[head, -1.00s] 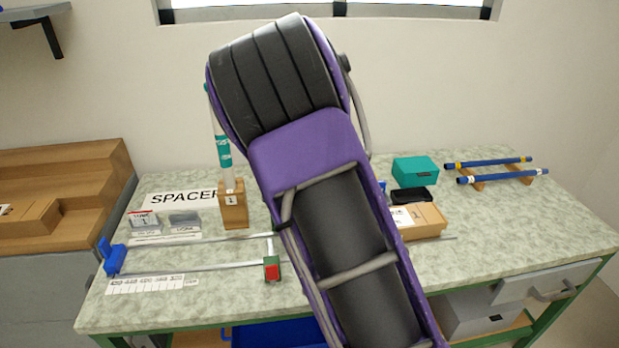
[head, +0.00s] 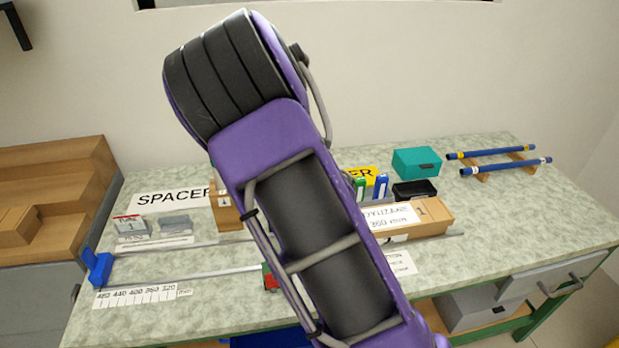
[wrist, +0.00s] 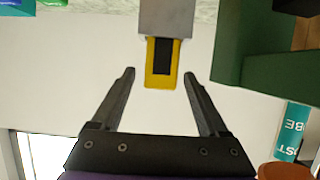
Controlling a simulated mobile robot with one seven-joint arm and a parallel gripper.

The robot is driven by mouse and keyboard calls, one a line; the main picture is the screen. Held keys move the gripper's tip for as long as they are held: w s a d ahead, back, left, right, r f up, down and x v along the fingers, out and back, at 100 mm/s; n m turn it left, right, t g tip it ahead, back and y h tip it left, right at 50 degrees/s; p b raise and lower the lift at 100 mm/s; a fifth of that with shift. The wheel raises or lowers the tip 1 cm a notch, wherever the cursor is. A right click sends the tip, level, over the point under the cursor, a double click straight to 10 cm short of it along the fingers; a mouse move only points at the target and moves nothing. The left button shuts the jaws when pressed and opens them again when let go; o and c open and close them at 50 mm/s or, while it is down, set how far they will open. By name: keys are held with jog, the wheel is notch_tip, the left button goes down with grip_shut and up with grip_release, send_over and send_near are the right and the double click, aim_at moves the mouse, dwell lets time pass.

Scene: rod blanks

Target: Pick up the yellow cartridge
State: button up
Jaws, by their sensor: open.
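In the wrist view, a yellow piece with a black inset, which looks like the yellow cartridge (wrist: 161,83), juts from the end of a grey metal part (wrist: 166,17). My gripper (wrist: 160,75) is open and empty. Its two dark fingers point toward the cartridge, whose yellow end shows between the fingertips with a gap on each side. I cannot tell the depth between them, and no contact shows. In the head view, my arm hides the gripper and the cartridge.
A green block (wrist: 262,48) stands close right of the fingers in the wrist view, with a teal-labelled tube (wrist: 292,130) beyond. On the bench (head: 490,225) are a teal box (head: 416,162), a black tray (head: 414,190), a cardboard box (head: 436,217) and blue rods (head: 505,167) on a rack.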

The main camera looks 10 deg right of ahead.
grip_shut()
dwell(0.3)
jog(key=shift+r, duration=0.1)
